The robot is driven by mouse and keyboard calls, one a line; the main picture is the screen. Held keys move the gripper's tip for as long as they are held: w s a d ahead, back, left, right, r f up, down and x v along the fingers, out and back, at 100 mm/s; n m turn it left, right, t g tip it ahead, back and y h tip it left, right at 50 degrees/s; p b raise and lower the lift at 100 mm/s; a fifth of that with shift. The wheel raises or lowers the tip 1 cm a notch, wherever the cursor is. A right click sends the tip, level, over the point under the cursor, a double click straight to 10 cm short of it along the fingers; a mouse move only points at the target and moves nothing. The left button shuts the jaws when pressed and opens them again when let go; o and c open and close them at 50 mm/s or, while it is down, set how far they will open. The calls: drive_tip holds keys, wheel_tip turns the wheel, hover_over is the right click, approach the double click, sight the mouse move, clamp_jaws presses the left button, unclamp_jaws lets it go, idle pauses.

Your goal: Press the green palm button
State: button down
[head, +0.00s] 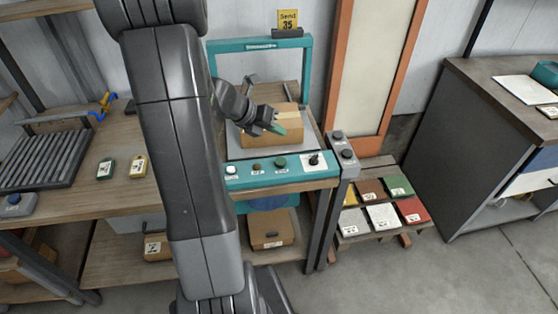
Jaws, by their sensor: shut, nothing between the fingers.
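The green palm button (281,163) sits on the teal front panel (300,175) of a teal-framed machine in the middle of the head view. A dark reddish-brown button (256,166) and a white button (232,170) are to its left, and a black switch (314,159) is to its right. My gripper (279,129) is shut and empty. In the picture it is above the green button, in front of a cardboard box (272,134) on the machine's grey bed. It appears apart from the button. Its exact height over the panel cannot be told.
The teal frame (262,44) arches behind the box. A grey post (342,150) with two dark buttons stands at the panel's right. A pallet (354,231) with coloured packs is at lower right. A wooden bench with a roller rack (45,157) is at left.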

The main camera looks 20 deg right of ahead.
sight(277, 162)
drive_tip(key=shift+f, duration=0.15)
wheel_tip(277, 162, down, 9)
drive_tip(key=b, duration=0.8)
drive_tip(key=shift+r, duration=0.2)
idle(1.4)
drive_tip(key=shift+f, duration=0.4)
